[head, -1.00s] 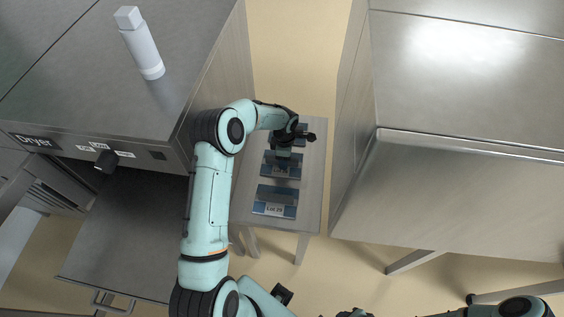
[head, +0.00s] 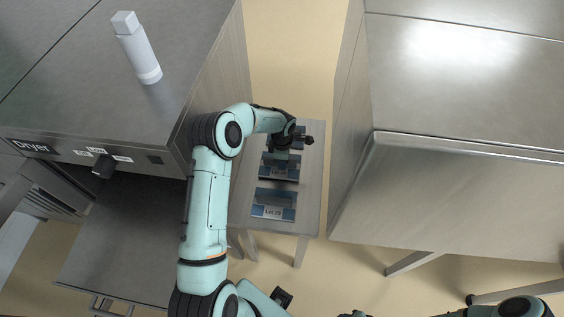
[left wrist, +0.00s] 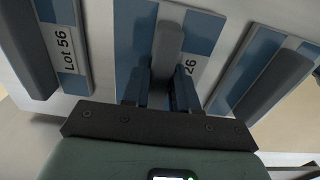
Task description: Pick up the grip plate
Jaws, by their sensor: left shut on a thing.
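Three blue-and-silver plates with grey bar grips lie in a row on a small grey table (head: 312,190). My left gripper (left wrist: 160,88) is shut on the grey upright grip of the middle plate (left wrist: 167,45), whose label ends in "26". Its fingers stand on either side of that grip. In the head view my left gripper (head: 281,151) comes down at the middle plate (head: 280,172) and hides part of it. I cannot tell whether this plate is clear of the table. My right gripper is out of view.
The "Lot 56" plate (left wrist: 73,55) is close on the left in the left wrist view; another plate (left wrist: 245,65) is on the right. A dryer (head: 165,120) with a white bottle (head: 138,50) stands left of the table. A large steel cabinet (head: 450,180) stands close on the right.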

